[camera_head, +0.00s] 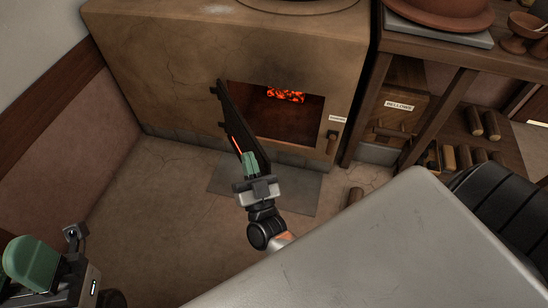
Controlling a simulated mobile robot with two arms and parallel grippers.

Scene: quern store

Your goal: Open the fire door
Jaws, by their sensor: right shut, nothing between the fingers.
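The dark fire door (230,118) is hinged at the left of the square opening in the tan stove (165,75). It stands swung well outward, and red-orange embers (285,96) show in the open firebox. My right gripper (250,160) has green fingertips, shut and empty, at the near free end of the door. It overlaps the door's edge in the picture; I cannot tell if they touch. My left gripper (32,258) is at the bottom left, far from the door, and its finger gap is hidden.
A dark grey plate (300,190) lies on the floor before the stove. A wooden bench (440,48) with a box labelled bellows (405,92) stands to the right, with several logs (474,122) nearby. A light grey surface fills the lower right. Floor at left is clear.

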